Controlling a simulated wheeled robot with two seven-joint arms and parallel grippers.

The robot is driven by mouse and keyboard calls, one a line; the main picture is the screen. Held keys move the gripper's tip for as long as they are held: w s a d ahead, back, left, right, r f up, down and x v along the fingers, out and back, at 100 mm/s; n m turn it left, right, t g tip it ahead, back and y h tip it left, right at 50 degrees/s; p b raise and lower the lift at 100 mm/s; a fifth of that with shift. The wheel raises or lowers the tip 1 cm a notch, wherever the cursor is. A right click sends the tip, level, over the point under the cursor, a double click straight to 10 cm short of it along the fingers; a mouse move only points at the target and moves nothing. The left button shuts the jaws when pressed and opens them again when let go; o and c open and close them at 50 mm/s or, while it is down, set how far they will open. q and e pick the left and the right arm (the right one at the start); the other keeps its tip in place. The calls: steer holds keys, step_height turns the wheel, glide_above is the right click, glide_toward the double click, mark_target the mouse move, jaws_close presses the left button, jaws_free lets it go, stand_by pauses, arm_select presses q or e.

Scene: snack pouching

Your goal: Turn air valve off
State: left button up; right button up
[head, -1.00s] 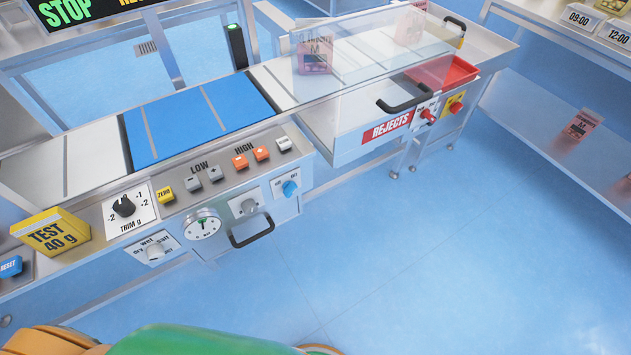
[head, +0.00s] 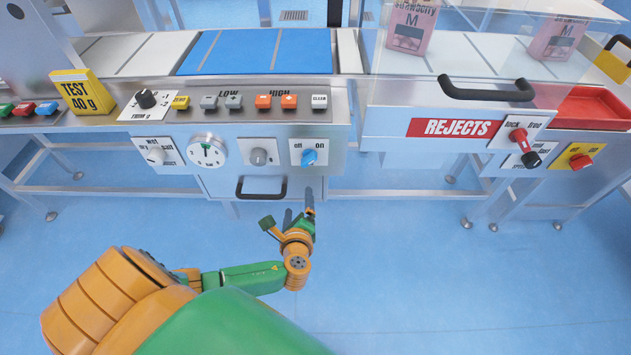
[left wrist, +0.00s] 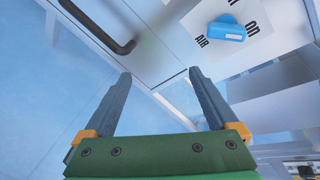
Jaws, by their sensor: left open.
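The air valve is a blue knob (head: 309,157) on a white plate marked "off" and "on", on the machine's front panel. It also shows in the left wrist view as a blue knob (left wrist: 227,29) on its plate, near the words "AIR" and "ON". My left gripper (head: 299,213) is open and empty, below the knob and apart from it. In the left wrist view its fingers (left wrist: 160,75) are spread, with the knob beyond the right finger. My right gripper is not in view.
A black drawer handle (head: 261,189) is just left of my left gripper. A gauge (head: 207,151) and a grey knob (head: 259,157) are left of the valve. The rejects box (head: 455,128) is on the right. The floor in front is clear.

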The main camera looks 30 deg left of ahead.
mark_target(307, 163)
arm_select(q)
steer(key=w+r+t+b, duration=0.1)
steer(key=w+r, duration=0.1)
steer(key=w+a+r+m+t+y+b, duration=0.1)
steer(key=w+r, duration=0.1)
steer(key=w+r+t+y+b, duration=0.1)
steer(key=w+r+t, duration=0.1)
steer(key=w+r, duration=0.1)
steer(key=shift+a+m+b, duration=0.3)
steer(key=shift+b, duration=0.1)
steer(key=shift+w+a, duration=0.2)
steer(key=shift+w, duration=0.15)
steer(key=c, duration=1.4)
steer(key=shift+o, duration=0.2)
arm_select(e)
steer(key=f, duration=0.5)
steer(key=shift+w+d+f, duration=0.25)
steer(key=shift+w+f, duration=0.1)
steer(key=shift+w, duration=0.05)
